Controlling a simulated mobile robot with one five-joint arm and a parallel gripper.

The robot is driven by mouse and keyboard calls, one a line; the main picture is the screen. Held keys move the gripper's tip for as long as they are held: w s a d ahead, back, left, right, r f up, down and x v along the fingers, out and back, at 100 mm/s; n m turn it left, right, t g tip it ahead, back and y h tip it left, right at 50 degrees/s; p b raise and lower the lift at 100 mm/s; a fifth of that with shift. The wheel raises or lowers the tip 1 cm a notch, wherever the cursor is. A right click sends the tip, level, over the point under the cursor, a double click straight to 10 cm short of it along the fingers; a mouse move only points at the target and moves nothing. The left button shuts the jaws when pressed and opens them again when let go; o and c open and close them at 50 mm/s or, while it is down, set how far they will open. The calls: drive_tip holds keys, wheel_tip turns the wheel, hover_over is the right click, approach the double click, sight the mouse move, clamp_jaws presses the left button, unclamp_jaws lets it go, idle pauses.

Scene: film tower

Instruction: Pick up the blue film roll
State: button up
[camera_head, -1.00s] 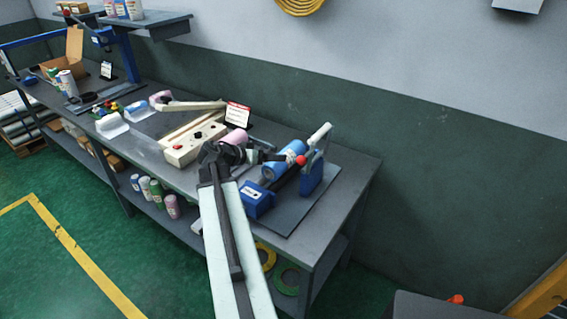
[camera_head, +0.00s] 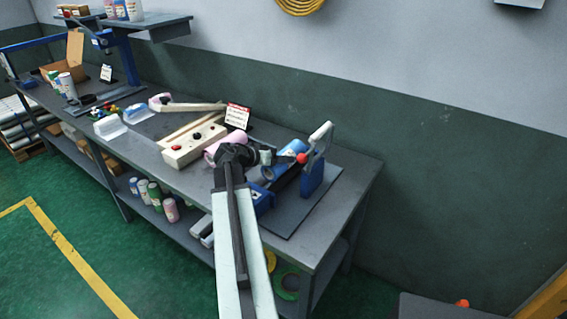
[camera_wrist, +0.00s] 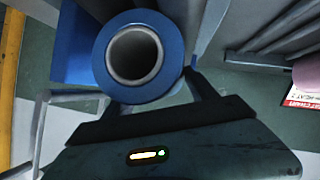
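The blue film roll (camera_head: 288,150) lies in a blue holder (camera_head: 313,177) at the right end of the workbench. In the wrist view the end of the blue film roll (camera_wrist: 176,50) faces me, a blue ring around a grey hollow core. My gripper (camera_head: 264,157) is at the left end of the roll, and my arm hides part of the holder. In the wrist view my gripper (camera_wrist: 155,100) is open, its fingers apart just below the roll and at its right edge. Contact is hard to tell; the roll still rests in the holder.
A pink roll (camera_head: 226,142) and a cream block device (camera_head: 194,146) stand just left of my gripper. A red and white sign (camera_head: 237,116) stands behind. The mat's (camera_head: 300,215) front part is clear.

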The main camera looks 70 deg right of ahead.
clamp_jaws()
drive_tip(key=shift+w, duration=0.1)
drive_tip(key=shift+r, duration=0.15)
